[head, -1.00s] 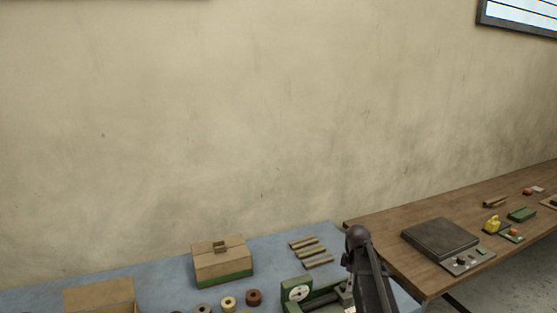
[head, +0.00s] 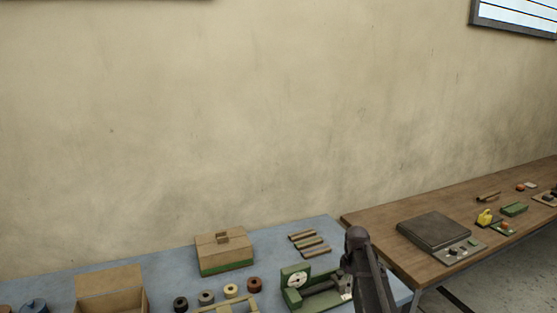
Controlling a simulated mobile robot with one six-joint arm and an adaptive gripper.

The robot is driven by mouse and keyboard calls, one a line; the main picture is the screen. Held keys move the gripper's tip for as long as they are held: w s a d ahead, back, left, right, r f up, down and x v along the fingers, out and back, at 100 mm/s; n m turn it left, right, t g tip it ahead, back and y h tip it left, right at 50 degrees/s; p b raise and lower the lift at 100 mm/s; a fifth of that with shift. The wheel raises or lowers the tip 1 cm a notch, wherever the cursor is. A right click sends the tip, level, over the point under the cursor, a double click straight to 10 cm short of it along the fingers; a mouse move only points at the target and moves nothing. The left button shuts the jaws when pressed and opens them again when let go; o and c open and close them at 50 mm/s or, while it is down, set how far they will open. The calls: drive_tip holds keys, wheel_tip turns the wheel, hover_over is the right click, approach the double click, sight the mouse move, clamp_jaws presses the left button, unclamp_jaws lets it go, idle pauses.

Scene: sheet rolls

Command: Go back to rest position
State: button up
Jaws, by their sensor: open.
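A dark part of my arm (head: 366,270) rises from the bottom edge, right of centre, in the head view. It stands in front of the blue bench's right end and hides part of it. My gripper does not show in the head view. No sheet roll is seen in it.
The blue-topped bench (head: 270,262) holds a cardboard box with a green base (head: 224,252), an open carton (head: 110,290), several small rolls, wooden strips (head: 309,243) and a green device with a dial (head: 296,281). The wooden table (head: 385,222) at right carries a dark flat plate (head: 440,231).

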drive_tip(key=s+a+f+m+b, duration=0.2)
drive_tip(key=s+m, duration=0.2)
drive_tip(key=s, duration=0.3)
drive_tip(key=s+a+f+m+b, duration=0.3)
drive_tip(key=s+m, duration=0.1)
drive_tip(key=s, duration=0.3)
drive_tip(key=s+a+f+m+b, duration=0.2)
drive_tip(key=s+f+m+b, duration=0.1)
drive_tip(key=s+m, duration=0.2)
drive_tip(key=shift+s+a+f, duration=0.15)
drive_tip(key=shift+s+f, duration=0.1)
drive_tip(key=shift+s, duration=0.65)
idle(0.4)
drive_tip(key=c, duration=0.3)
drive_tip(key=shift+c, duration=0.2)
